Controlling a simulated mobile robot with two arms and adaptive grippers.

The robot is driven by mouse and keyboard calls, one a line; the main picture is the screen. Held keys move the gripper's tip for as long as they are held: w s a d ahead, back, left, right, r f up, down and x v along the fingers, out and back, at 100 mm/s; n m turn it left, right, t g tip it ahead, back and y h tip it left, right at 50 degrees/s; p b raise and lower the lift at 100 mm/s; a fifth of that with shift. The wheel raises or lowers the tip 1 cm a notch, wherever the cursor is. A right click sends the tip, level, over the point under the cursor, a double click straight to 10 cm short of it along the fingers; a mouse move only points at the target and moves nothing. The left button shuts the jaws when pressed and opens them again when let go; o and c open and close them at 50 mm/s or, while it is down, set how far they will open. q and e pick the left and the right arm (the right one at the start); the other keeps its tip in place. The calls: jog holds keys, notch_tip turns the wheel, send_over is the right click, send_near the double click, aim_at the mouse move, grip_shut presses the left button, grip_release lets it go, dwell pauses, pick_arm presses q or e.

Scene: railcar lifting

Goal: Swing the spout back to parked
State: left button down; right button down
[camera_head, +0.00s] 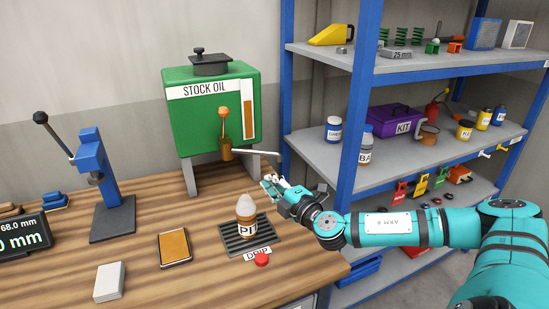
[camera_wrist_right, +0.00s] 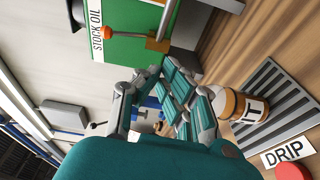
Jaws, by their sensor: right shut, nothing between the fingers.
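The green stock oil tank (camera_head: 205,125) stands on grey legs at the back of the bench. Its brass tap (camera_head: 225,150) has an orange knob (camera_head: 223,112) on top. The thin pale spout (camera_head: 255,152) reaches from the tap to the right. My right gripper (camera_head: 268,183) is shut and empty, a little below the spout's free end in the head view. My left gripper is out of view.
A bottle (camera_head: 246,222) with an orange lower part stands on the drip grate (camera_head: 236,243), close to my right gripper. A red button (camera_head: 261,260) is in front. A blue press (camera_head: 95,165) stands left. The shelf's blue post (camera_head: 355,120) rises behind my right arm.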

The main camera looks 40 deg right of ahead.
jog(key=s, duration=0.1)
jog(key=p, duration=0.4)
send_near(249, 152)
jog(key=w+a, duration=0.1)
jog(key=a, duration=0.2)
jog(key=w+d, duration=0.3)
jog(key=shift+w+d+p, duration=0.15)
jog(key=shift+w+p, duration=0.2)
jog(key=shift+p, duration=0.05)
